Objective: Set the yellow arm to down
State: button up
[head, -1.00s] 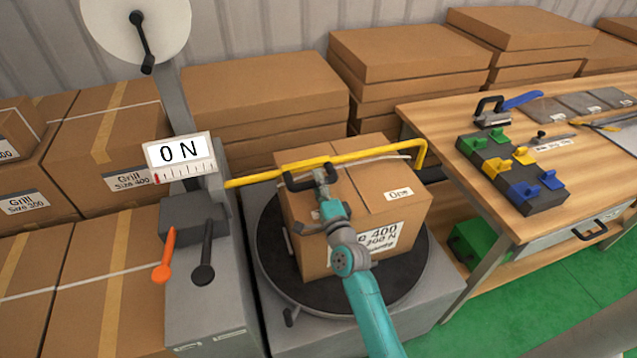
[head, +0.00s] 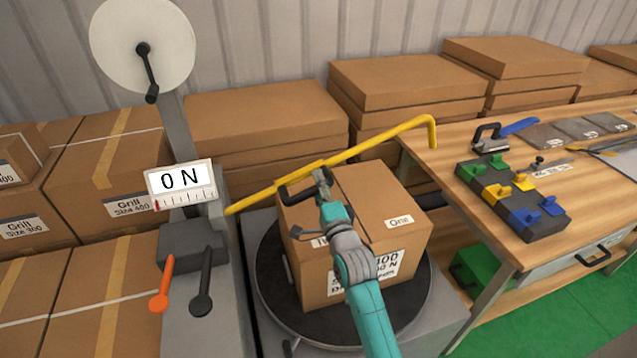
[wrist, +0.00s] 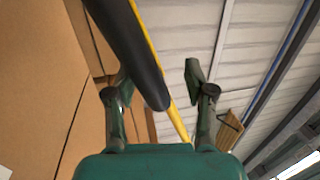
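The yellow arm (head: 375,150) is a long bar that slopes up to the right from the grey machine and bends down at its far end. It is raised above the cardboard box (head: 385,215), with a visible gap at the right. A dark handle (head: 297,192) hangs on the bar. My gripper (head: 318,180) is at this handle, above the box top. In the wrist view, my gripper (wrist: 157,80) has its fingers spread, with the black handle (wrist: 125,45) passing between them. A gap shows beside the right finger; contact at the left one is unclear.
The box stands on a dark turntable (head: 275,285). The machine carries a display (head: 180,180) reading 0 N, plus orange (head: 160,285) and black (head: 203,290) levers. A wooden workbench (head: 550,250) stands to the right. Stacked boxes (head: 265,115) fill the back.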

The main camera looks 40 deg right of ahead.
jog(key=shift+r, duration=0.6)
jog(key=shift+s, duration=0.15)
jog(key=v, duration=1.2)
jog(key=shift+s+d, duration=0.25)
jog(key=shift+d, duration=0.15)
dwell(0.4)
jog(key=shift+r, duration=0.1)
